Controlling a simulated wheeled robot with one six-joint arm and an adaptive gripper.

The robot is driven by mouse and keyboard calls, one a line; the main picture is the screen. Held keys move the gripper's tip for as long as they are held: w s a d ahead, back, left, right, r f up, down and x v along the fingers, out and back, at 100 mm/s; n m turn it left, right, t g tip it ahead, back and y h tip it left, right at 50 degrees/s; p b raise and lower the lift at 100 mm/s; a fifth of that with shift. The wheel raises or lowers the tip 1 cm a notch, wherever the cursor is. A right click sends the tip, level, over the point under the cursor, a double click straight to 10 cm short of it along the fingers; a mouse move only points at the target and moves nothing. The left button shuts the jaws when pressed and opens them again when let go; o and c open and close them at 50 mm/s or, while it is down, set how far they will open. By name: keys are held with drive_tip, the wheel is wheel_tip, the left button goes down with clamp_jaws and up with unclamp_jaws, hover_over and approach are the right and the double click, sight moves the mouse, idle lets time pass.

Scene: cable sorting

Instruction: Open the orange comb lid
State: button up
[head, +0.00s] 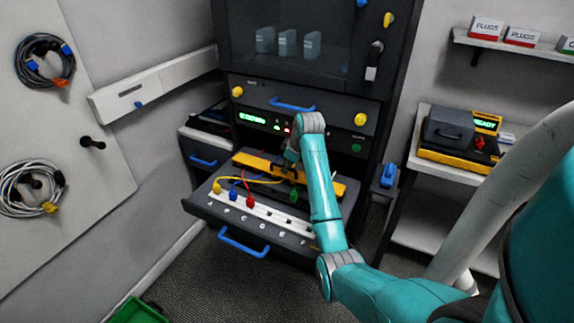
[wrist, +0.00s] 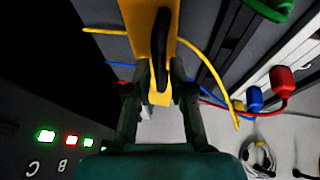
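The orange comb lid (head: 254,161) is a long orange-yellow bar across the back of the pulled-out drawer, and it looks lowered. In the wrist view the lid (wrist: 146,18) runs down from the top, with a black curved handle (wrist: 162,40) on it. My gripper (wrist: 158,84) is open, with one dark finger on each side of the handle's lower end and gaps visible beside it. In the head view my gripper (head: 290,160) is over the middle of the lid, and my wrist partly hides it. Yellow, red and blue cables pass out from under the lid.
The drawer (head: 215,209) holds a white socket strip (head: 262,213) with yellow, blue, red and green plugs in front of the lid. The rack panel with lit displays (head: 252,118) stands close behind. A side table (head: 440,165) with a black-and-yellow device is at right.

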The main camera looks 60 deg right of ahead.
clamp_jaws()
drive_tip(key=shift+d+r+y, duration=0.3)
drive_tip(key=shift+d+y, duration=0.15)
drive_tip(key=shift+y, duration=0.35)
drive_tip(key=o, duration=0.6)
unclamp_jaws()
drive_tip(key=shift+c, duration=0.2)
drive_tip(key=shift+v, duration=3.75)
